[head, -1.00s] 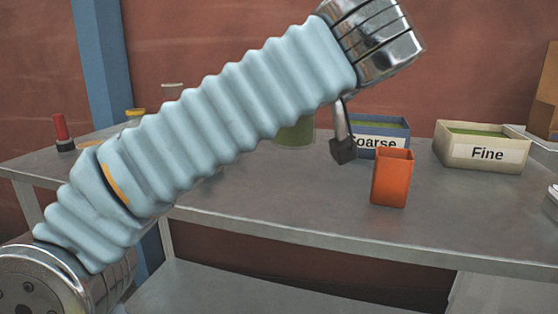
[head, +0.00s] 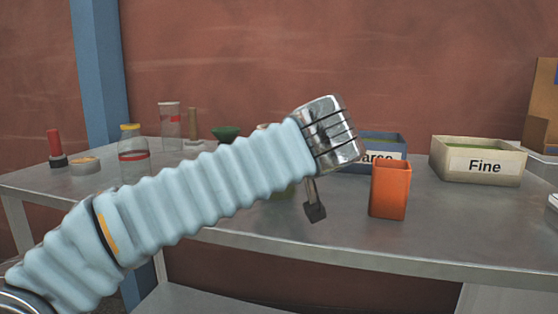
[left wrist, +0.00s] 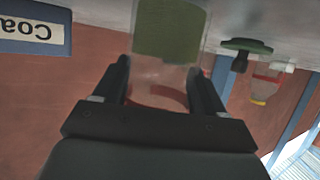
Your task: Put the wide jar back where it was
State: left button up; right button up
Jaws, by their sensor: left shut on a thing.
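The wide jar (left wrist: 170,35) is clear, with green powder in it and a red band. In the left wrist view, which looks upside down, it stands between the two fingers of my left gripper (left wrist: 164,80), which is shut on it. In the head view my left arm hides the gripper and most of the jar. Only a greenish bit of the jar (head: 279,192) shows below the arm, over the grey table (head: 430,228). I cannot tell whether its base touches the table. My right gripper is not in view.
An orange cup (head: 389,190), the Coarse bin (head: 383,157) and the Fine bin (head: 479,162) stand to the right. A yellow-lidded jar (head: 133,155), another jar (head: 170,125), a green funnel (head: 225,133) and a red-handled tool (head: 55,148) stand to the left.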

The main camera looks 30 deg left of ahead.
pick_arm(q)
jog(key=shift+f, duration=0.25)
jog(key=o, duration=1.2)
jog(key=shift+r, duration=0.1)
jog(key=shift+r, duration=0.2)
jog(key=p+v, duration=0.1)
jog(key=v, duration=1.1)
